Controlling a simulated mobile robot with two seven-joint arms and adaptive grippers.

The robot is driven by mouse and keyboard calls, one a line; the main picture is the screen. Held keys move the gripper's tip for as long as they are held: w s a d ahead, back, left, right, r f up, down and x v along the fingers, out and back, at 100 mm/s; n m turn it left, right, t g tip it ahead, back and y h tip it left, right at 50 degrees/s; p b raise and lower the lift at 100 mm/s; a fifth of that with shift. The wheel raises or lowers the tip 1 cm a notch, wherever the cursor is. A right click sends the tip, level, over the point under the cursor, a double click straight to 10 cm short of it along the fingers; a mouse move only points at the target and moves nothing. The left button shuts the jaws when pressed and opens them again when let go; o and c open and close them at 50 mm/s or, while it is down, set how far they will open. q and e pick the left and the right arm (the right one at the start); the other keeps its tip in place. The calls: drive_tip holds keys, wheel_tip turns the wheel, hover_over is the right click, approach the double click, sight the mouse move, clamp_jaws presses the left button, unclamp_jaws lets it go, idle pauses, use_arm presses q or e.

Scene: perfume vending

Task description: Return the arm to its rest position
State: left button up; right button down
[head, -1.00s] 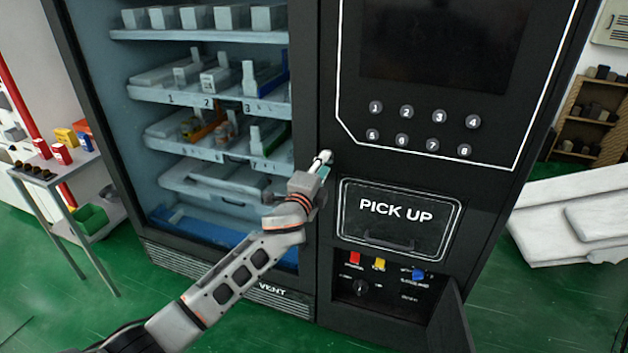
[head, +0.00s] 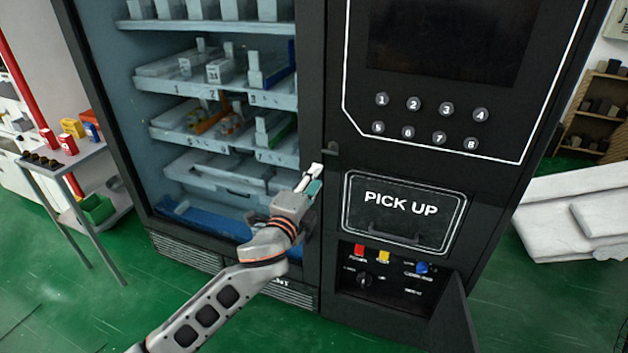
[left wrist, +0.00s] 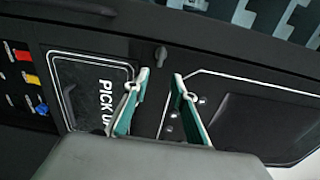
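My left arm comes in from the bottom left in the head view, and its gripper (head: 312,178) is in front of the black vending machine (head: 335,110), left of the PICK UP hatch (head: 403,212). In the left wrist view the gripper's two green-lined fingers (left wrist: 157,95) stand apart with nothing between them. A small dark knob or handle (head: 331,148) on the machine's front lies just beyond the fingertips; it also shows in the left wrist view (left wrist: 161,56), apart from the fingers. My right gripper is in neither view.
A small door (head: 455,318) stands open at the machine's lower right, beside a panel with red, yellow and blue switches (head: 384,256). A side table (head: 62,160) with small boxes stands at left. White slabs (head: 575,212) lie at right. Green floor is clear at lower left.

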use_arm(q)
drive_tip(key=s+a+f+n+g+y, duration=0.15)
drive_tip(key=s+a+f+n, duration=0.25)
drive_tip(key=s+f, duration=0.4)
drive_tip(key=s+a+f+n+g, duration=0.2)
drive_tip(key=s+a+f+n, duration=0.3)
drive_tip(key=f, duration=0.6)
drive_tip(key=s+a+f+n+g+y, duration=0.15)
drive_tip(key=s+f+n, duration=0.25)
drive_tip(key=s+f, duration=0.45)
drive_tip(key=s+a+f+n, duration=0.2)
drive_tip(key=s+a+f, duration=0.1)
drive_tip(key=s, duration=0.3)
drive_tip(key=s+a+f+n+g, duration=0.1)
drive_tip(key=s+a+f+n, duration=0.1)
drive_tip(key=s+a+f, duration=0.2)
drive_tip(key=s, duration=0.3)
drive_tip(key=shift+a+n+g, duration=0.3)
drive_tip(key=shift+a, duration=0.05)
drive_tip(key=shift+o, duration=0.3)
drive_tip(key=shift+f, duration=0.1)
